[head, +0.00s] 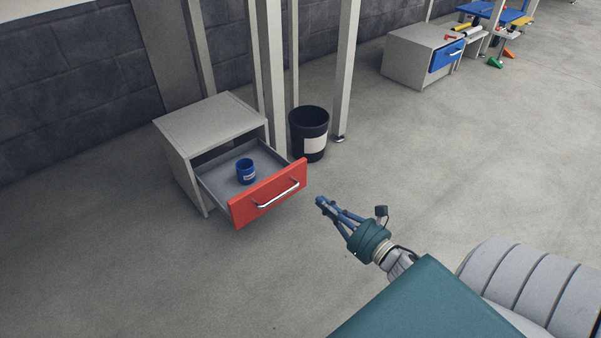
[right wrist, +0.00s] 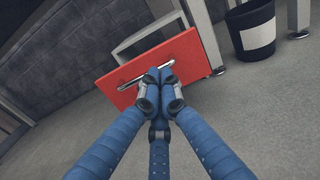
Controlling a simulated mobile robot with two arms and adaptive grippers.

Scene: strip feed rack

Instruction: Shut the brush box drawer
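The brush box (head: 205,118) is a grey cabinet on the floor at the left of the head view. Its drawer (head: 268,193) has a red front with a silver handle (head: 276,195) and is pulled well out. A blue labelled cup (head: 246,171) stands upright inside the drawer. My right gripper (head: 321,202) is to the right of the drawer front, apart from it. In the right wrist view its blue fingers (right wrist: 160,82) are drawn together with nothing visible between them, and the red drawer front (right wrist: 125,85) is ahead. My left gripper is not in view.
A black bin (head: 309,145) with a white label stands behind the drawer, beside pale posts (head: 345,70). A second grey cabinet (head: 405,60) with a blue drawer is at the back right. The floor before the red front is clear.

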